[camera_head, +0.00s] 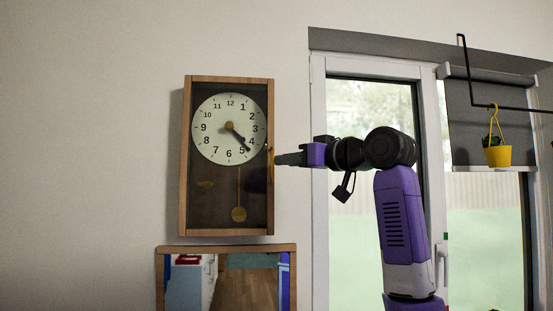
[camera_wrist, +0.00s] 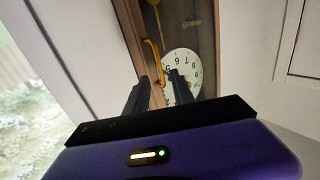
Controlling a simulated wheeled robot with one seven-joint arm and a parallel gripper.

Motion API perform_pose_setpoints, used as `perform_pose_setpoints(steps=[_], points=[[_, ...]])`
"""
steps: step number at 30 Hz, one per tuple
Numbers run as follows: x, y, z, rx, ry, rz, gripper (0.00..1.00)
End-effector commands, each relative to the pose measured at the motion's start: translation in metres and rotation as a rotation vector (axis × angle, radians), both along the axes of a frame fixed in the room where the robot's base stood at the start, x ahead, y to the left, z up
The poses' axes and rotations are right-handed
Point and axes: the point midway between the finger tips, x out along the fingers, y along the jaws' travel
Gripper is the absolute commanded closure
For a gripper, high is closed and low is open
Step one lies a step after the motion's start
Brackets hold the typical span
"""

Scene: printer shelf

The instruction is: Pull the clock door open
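The wall clock (camera_head: 184,160) is a tall brown wooden case with a white dial (camera_head: 215,125) and a brass pendulum (camera_head: 239,213). Its door looks shut. My gripper (camera_head: 276,159) is at the right edge of the case, at about the height of the dial's lower part. In the wrist view the clock appears upside down, and a curved yellow door handle (camera_wrist: 152,60) stands on the wooden door frame. My gripper (camera_wrist: 158,80) is open there, with the handle's near end in the gap between the fingertips. I cannot tell whether either finger touches it.
A framed mirror (camera_head: 230,248) is directly below the clock. A white-framed window (camera_head: 319,200) is to the right, behind my arm. A yellow pot (camera_head: 498,157) hangs from a black bracket (camera_head: 466,75) at the far right. The wall left of the clock is bare.

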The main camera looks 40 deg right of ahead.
Motion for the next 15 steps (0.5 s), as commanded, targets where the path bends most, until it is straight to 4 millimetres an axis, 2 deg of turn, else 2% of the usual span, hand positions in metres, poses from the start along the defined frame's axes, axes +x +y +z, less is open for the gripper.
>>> perform_pose_setpoints(steps=[6,10,15], points=[[0.034,0.0,0.002,0.002,0.003,0.002,0.7],[0.046,0.0,0.001,0.002,0.002,0.001,0.7],[0.051,0.0,0.0,0.001,0.0,0.0,0.7]])
